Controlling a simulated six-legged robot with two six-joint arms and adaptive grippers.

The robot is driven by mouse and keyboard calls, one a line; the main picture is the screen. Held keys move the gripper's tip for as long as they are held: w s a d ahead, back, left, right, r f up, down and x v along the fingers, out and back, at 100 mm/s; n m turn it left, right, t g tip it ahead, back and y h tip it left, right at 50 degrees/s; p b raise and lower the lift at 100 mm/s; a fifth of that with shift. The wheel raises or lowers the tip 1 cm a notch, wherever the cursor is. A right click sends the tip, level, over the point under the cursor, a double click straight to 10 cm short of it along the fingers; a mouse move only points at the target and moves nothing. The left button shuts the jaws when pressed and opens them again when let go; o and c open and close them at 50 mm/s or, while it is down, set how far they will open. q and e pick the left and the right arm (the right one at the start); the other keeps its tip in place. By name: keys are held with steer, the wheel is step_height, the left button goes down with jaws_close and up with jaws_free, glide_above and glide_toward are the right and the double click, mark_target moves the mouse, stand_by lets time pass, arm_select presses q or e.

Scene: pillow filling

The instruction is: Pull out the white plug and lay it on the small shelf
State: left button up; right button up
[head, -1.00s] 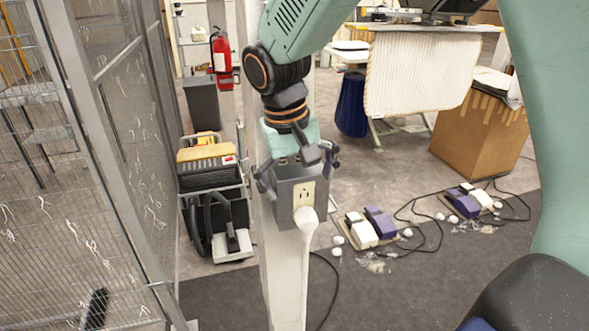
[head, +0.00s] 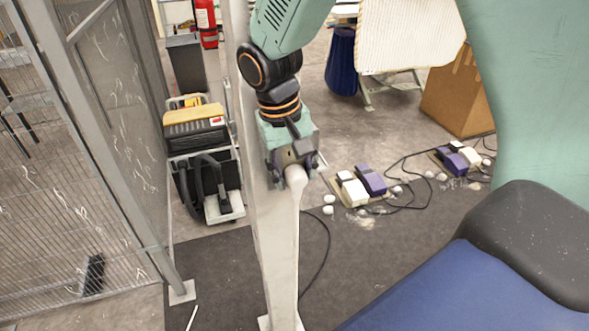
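The white plug (head: 296,176) sits at the front of the grey outlet box (head: 287,158) on the pale post, with its white cord running down the post. My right gripper (head: 295,168) comes down from above, with one finger on each side of the plug's head. The fingers look spread, and I cannot tell whether either touches the plug. The gripper hides most of the outlet box and the socket face. I cannot make out the small shelf. My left gripper is not in view.
A wire mesh fence (head: 85,150) stands on the left. A cart (head: 205,165) with a yellow-topped case is behind the post. Purple and white pedals (head: 365,185) with cables lie on the floor to the right. A cardboard box (head: 455,95) stands at the upper right.

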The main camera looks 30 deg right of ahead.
mark_target(302, 186)
steer(key=shift+s+r, duration=0.15)
steer(key=shift+r, duration=0.05)
steer(key=c, duration=0.4)
steer(key=shift+w+a+f, duration=0.1)
steer(key=shift+w, duration=0.15)
steer(key=c, duration=0.3)
steer(key=shift+s, duration=0.75)
steer(key=shift+s+a, duration=0.2)
steer(key=shift+s, duration=0.2)
steer(key=shift+s+a+p, duration=0.15)
steer(key=shift+s+p, duration=0.1)
steer(key=shift+s, duration=0.3)
steer(key=shift+s+a+p, duration=0.15)
steer(key=shift+s+p, duration=0.1)
steer(key=shift+s, duration=0.25)
steer(key=shift+s, duration=0.4)
